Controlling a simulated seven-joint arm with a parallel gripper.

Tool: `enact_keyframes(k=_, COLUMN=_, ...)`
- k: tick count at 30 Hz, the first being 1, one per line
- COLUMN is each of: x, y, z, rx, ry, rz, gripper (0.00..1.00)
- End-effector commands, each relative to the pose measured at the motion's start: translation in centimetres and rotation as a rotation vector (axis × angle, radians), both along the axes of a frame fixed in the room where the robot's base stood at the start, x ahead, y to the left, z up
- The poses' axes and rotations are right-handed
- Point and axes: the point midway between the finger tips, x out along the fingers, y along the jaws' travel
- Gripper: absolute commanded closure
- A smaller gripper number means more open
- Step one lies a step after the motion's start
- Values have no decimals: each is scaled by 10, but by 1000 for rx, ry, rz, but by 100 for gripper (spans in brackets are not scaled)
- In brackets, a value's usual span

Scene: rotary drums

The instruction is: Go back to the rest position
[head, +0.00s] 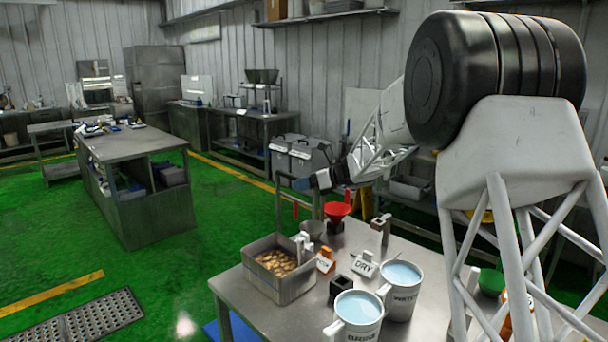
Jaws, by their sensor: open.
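My gripper (304,184) is at the end of my white arm, above the back of the metal worktable (240,305). It is small and dark here; its fingers are hard to make out, and I see nothing held in it. It is apart from the objects on the tabletop.
Two white cups of pale blue liquid, a front one (356,318) and a right one (403,290), stand at the table's front. A steel bench (140,145) stands left; green floor (215,220) between is clear.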

Motion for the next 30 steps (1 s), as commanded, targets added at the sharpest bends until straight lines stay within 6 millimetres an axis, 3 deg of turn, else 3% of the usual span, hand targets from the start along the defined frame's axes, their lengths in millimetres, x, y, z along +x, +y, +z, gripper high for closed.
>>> enact_keyframes(k=6, x=-11, y=-17, z=45, rx=86, ry=125, rz=-312, gripper=56)
enact_keyframes(k=15, x=-40, y=-56, z=91, rx=272, ry=339, rz=-727, gripper=56)
enact_keyframes(k=23, x=-83, y=-99, z=114, rx=486, ry=550, rz=-1064, gripper=56)
enact_keyframes(k=30, x=-138, y=-139, z=120, rx=718, ry=760, rz=-1354, gripper=56)
